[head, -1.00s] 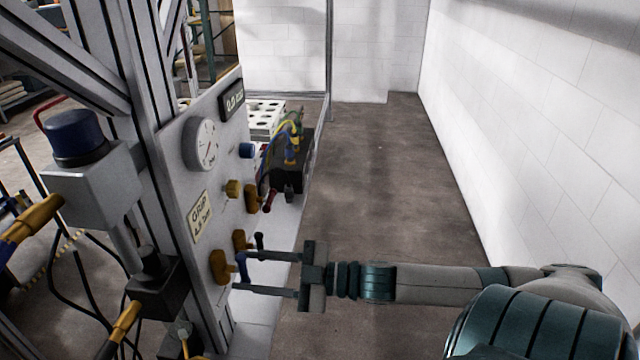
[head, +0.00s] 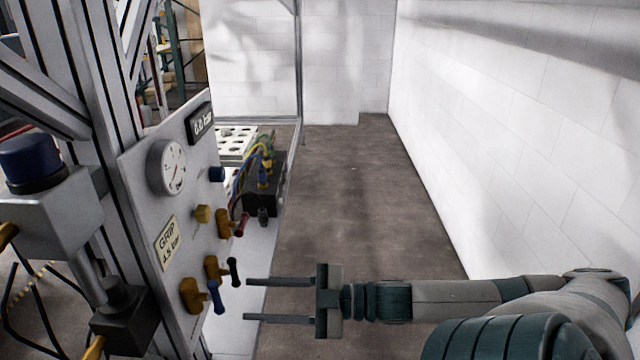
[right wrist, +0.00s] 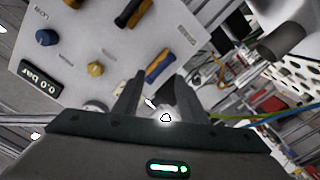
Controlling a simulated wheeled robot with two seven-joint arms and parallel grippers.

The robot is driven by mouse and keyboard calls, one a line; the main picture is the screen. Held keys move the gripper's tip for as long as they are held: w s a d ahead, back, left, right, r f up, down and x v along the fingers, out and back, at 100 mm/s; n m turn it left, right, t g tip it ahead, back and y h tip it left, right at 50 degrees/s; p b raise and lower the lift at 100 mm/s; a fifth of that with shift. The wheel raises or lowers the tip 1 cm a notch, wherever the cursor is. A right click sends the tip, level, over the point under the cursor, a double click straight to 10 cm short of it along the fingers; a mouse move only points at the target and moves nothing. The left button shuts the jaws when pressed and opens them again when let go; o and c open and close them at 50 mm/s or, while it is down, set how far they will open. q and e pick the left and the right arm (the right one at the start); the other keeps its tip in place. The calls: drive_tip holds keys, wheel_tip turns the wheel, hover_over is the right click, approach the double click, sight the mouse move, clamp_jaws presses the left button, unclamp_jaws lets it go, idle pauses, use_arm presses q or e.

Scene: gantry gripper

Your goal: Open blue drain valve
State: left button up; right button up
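The blue valve handle (head: 214,297) is on a brass valve body (head: 190,294) low on the grey panel, and it points mostly downward. My right gripper (head: 246,300) is open and empty, just right of the blue handle. Its two fingers are apart and point at the panel, with a small gap between the fingertips and the handle. In the right wrist view its fingers (right wrist: 153,95) also stand apart in front of the panel. My left gripper is out of view.
A black handle (head: 234,272) sits close above the blue one, and a red handle (head: 241,224) is higher. The panel also holds a dial gauge (head: 167,166), a blue knob (head: 217,174) and a display (head: 200,125) reading 0.0 bar. Open floor (head: 370,200) lies to the right.

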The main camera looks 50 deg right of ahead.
drive_tip(key=v, duration=1)
drive_tip(key=shift+s, duration=0.2)
drive_tip(key=shift+d, duration=0.15)
idle(0.5)
